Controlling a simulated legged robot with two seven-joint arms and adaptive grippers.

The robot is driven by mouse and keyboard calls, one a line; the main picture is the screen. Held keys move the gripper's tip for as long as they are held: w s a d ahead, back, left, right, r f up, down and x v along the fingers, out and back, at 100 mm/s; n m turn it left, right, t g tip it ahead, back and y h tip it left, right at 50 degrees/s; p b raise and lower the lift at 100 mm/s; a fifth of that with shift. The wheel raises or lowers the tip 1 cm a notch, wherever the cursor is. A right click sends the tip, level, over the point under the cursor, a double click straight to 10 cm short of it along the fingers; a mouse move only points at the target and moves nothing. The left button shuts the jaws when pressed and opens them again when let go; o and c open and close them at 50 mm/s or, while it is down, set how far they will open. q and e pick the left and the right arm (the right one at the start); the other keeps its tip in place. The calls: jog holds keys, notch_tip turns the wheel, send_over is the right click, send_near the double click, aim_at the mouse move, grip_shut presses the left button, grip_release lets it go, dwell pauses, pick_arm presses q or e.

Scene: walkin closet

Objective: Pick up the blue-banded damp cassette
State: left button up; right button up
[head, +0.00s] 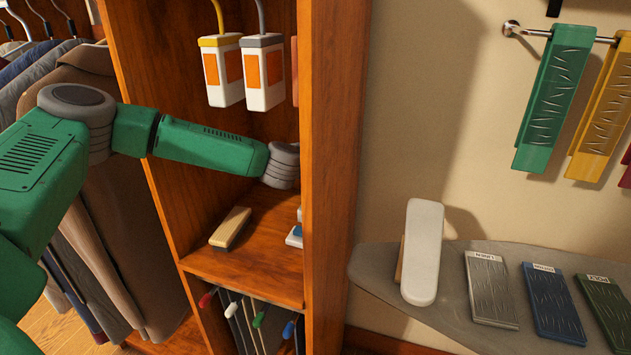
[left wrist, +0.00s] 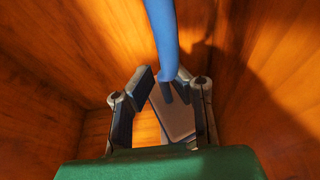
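My left arm reaches into the wooden cabinet bay in the head view, and its gripper is hidden there behind the upright panel. In the left wrist view my left gripper (left wrist: 163,77) is open. A blue curved strip (left wrist: 162,30) comes down from the top to between its fingertips, and a pale grey flat piece (left wrist: 178,118) shows beyond the fingers. I cannot tell whether these belong to the blue-banded cassette or touch a finger. A yellow-banded cassette (head: 224,78) and a grey-banded cassette (head: 264,85) hang above, white with orange windows. The right gripper is not in view.
The cabinet's upright panel (head: 335,150) bounds the bay on the right. A brush-like block (head: 230,228) lies on the bay shelf (head: 255,265). Clothes hang at left. A grey board (head: 450,310) at right holds a white upright piece (head: 423,250) and several ribbed plates.

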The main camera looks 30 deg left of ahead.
pick_arm(q)
jog(key=shift+w+d, duration=0.1)
jog(key=shift+d, duration=0.15)
grip_shut()
jog(key=shift+r, duration=0.1)
jog(key=shift+a+r, duration=0.2)
jog(key=shift+r, duration=0.2)
jog(key=r, duration=0.2)
jog(key=shift+s+r, duration=0.3)
jog(key=shift+s, duration=0.05)
jog(key=s+d+b, duration=0.2)
jog(key=s+d, duration=0.2)
jog(key=s, duration=1.3)
jog(key=shift+d, duration=0.2)
